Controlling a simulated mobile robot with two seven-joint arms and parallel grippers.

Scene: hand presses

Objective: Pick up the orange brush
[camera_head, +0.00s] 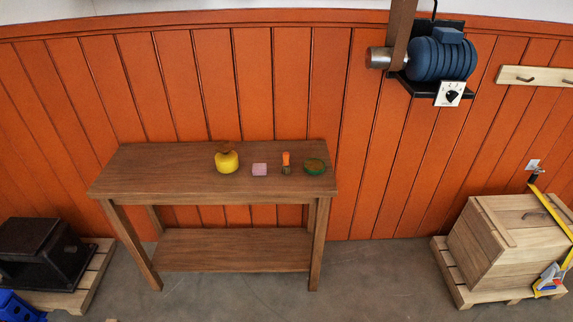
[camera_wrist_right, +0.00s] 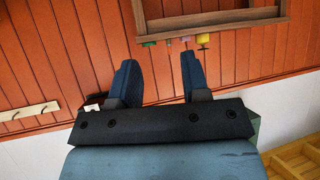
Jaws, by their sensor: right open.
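The orange brush (camera_head: 286,158) stands on the wooden table, with an orange upper part and a darker, greenish lower part. It is between a pink block (camera_head: 259,169) on its left and a round green item (camera_head: 315,166) on its right. In the right wrist view, which shows the scene upside down, the tabletop items appear tiny near the top. My right gripper (camera_wrist_right: 159,60) is open and empty, well away from the table. My left gripper is in neither view.
The wooden table (camera_head: 140,170) stands against the orange panelled wall. A yellow round object (camera_head: 227,162) with a brown top is at its middle. A wooden crate (camera_head: 510,240) on a pallet is at right, a black box (camera_head: 40,250) at left.

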